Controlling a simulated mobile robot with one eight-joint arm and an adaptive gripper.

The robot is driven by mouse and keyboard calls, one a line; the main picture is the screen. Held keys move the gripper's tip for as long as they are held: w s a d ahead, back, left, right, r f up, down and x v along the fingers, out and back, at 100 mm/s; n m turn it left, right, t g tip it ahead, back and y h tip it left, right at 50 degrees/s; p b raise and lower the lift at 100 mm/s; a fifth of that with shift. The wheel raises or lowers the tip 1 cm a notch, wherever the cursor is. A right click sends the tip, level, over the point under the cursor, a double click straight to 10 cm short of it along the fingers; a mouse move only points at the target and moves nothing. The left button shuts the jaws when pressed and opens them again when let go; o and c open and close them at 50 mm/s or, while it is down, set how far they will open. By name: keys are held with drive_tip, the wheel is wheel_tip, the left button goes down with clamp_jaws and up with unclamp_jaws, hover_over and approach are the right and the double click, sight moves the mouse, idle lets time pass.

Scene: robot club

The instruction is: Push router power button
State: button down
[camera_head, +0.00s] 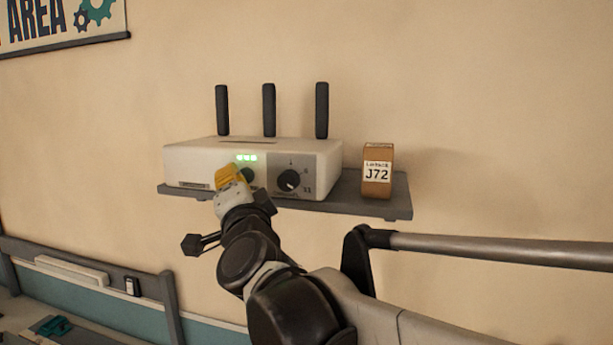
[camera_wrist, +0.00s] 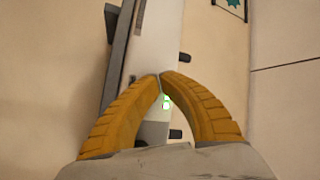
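The white router (camera_head: 210,158) with three black antennas stands on a grey wall shelf in the head view. Green lights (camera_head: 247,157) glow on its front, above a dark round button (camera_head: 248,174). A black knob (camera_head: 290,180) is to the right. My gripper (camera_head: 230,172) is in front of the router's front face, just left of the dark button and partly covering the area. In the wrist view the router (camera_wrist: 152,50) lies beyond my yellow fingers, whose tips meet with nothing visible between them. The wrist view does not show whether the tips touch the router.
A banner (camera_head: 62,20) hangs at the upper left. A bench with a teal panel (camera_head: 100,295) is at the lower left. The wall above the router is clear.

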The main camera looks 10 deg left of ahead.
drive_tip(key=s, duration=0.5)
drive_tip(key=shift+s+a, duration=0.2)
drive_tip(key=shift+s, duration=0.2)
drive_tip(key=d+f+n+g+h+b, duration=0.1)
drive_tip(key=d+f+n+g+b, duration=0.1)
drive_tip(key=d+f+b, duration=0.75)
drive_tip(key=d+f+n+g+h+b, duration=0.1)
drive_tip(key=d+f+n+b, duration=0.3)
drive_tip(key=f, duration=1)
drive_tip(key=d+f+n+g+h+b, duration=0.1)
drive_tip(key=d+f+g+b, duration=0.1)
drive_tip(key=d+f+b, duration=0.65)
drive_tip(key=s+d+f+g+h+b, duration=0.1)
drive_tip(key=s+d+f+h+b, duration=0.1)
drive_tip(key=d+f, duration=0.5)
drive_tip(key=s+d+f+g+h+b, duration=0.2)
drive_tip(key=s+d+f, duration=0.4)
drive_tip(key=f, duration=0.8)
drive_tip(key=s+d+f+m+g+h+b, duration=0.1)
drive_tip(key=s+d+f+g+h+b, duration=0.1)
drive_tip(key=d+f, duration=0.7)
wheel_tip(320, 180, down, 2)
drive_tip(key=s+h+b, duration=0.1)
drive_tip(key=s+b, duration=0.1)
drive_tip(key=b, duration=0.1)
drive_tip(key=shift+s, duration=0.3)
drive_tip(key=shift+f, duration=0.1)
